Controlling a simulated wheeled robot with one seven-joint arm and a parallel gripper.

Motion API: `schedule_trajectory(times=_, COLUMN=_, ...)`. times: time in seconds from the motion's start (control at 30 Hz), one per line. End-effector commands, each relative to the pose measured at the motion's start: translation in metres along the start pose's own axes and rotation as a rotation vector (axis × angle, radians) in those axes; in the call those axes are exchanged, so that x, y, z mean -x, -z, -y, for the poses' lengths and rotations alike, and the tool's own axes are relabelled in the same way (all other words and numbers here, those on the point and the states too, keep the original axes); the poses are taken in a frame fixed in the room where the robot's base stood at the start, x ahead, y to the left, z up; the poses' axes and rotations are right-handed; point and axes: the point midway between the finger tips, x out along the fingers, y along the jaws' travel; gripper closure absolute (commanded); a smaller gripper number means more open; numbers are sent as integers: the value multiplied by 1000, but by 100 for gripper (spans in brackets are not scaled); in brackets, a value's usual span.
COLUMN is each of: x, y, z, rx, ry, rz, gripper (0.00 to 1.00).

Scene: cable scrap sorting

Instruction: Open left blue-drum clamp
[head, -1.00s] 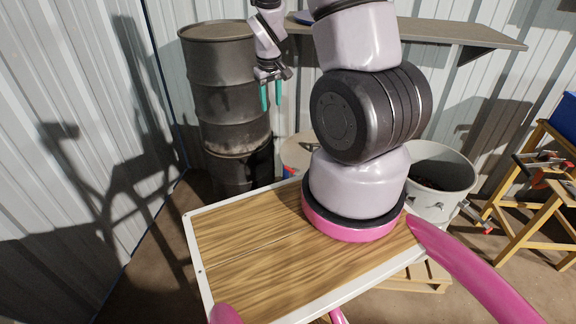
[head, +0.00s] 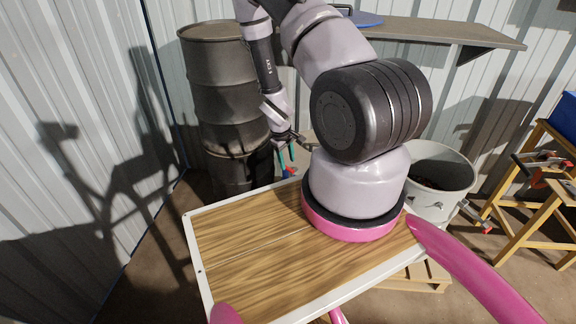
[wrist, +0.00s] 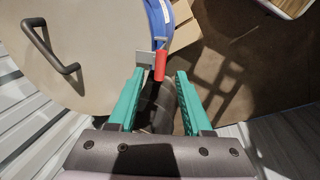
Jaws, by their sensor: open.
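In the wrist view the blue drum shows a beige lid (wrist: 85,45) with a dark bar handle and a blue rim band (wrist: 156,22). The clamp (wrist: 159,66) is on the rim, with a red handle and a grey metal plate beside it. My gripper (wrist: 159,75) is open and empty, with two teal fingers. The red handle appears in line with the gap between the fingertips; its exact distance from them cannot be told. In the head view my gripper (head: 286,158) is low behind my arm, and the drum is mostly hidden there.
A dark barrel stack (head: 222,95) stands at the left against the corrugated wall. A grey shelf (head: 440,32) runs along the back. A grey open bin (head: 445,168) and a wooden workbench frame (head: 535,190) are at the right.

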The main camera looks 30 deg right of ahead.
Motion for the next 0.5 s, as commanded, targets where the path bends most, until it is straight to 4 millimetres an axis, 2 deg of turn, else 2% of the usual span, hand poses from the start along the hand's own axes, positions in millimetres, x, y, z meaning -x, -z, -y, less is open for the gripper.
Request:
schedule_trajectory(times=0.1, x=-17, y=0, z=0, rx=0, ry=0, rz=1, gripper=51)
schedule_trajectory(times=0.2, x=-25, y=0, z=0, rx=0, ry=0, rz=1, gripper=51)
schedule_trajectory(times=0.5, x=-29, y=0, z=0, rx=0, ry=0, rz=-1, gripper=51)
